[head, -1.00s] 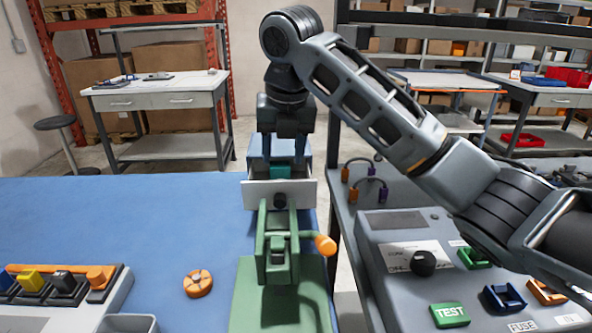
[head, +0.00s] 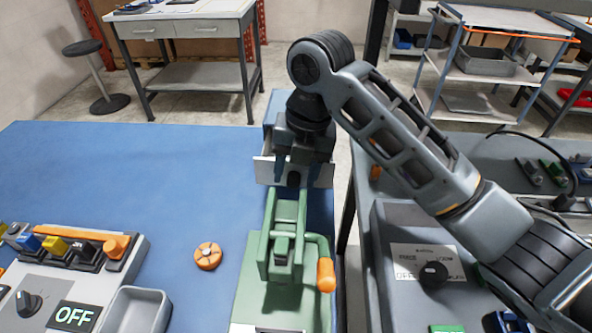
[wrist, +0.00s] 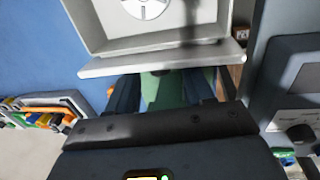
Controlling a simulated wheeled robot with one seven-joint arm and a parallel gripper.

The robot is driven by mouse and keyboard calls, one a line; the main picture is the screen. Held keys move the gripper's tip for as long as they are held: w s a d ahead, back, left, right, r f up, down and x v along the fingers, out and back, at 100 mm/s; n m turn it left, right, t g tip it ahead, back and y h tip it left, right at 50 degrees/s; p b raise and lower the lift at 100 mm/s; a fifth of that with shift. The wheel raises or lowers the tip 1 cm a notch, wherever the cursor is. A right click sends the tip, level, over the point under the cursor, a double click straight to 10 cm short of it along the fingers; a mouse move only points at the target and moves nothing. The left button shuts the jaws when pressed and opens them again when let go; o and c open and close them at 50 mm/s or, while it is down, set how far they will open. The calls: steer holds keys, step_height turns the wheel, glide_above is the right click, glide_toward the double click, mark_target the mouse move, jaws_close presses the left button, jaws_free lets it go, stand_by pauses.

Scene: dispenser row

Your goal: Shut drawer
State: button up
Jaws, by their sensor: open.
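The drawer is part of a blue box at the far end of the blue table. Its pale front panel (head: 263,170) shows on both sides of my gripper (head: 293,180). In the wrist view the drawer (wrist: 160,60) is open, and its grey tray holds a pale round disc (wrist: 146,6) with slots. My gripper also shows in the wrist view (wrist: 160,85), with its two dark fingers apart and pointing down on the outer side of the front panel. A dark knob appears between the fingers in the head view. I cannot tell whether the fingers touch the panel.
A green clamp fixture (head: 284,235) with an orange-tipped handle (head: 326,274) stands just in front of the drawer. An orange round knob (head: 208,256) lies on the blue table (head: 130,180). A grey control panel (head: 400,225) is at the right.

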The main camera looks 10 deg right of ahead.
steer(key=shift+f, duration=0.55)
steer(key=shift+a, duration=0.1)
jaws_close()
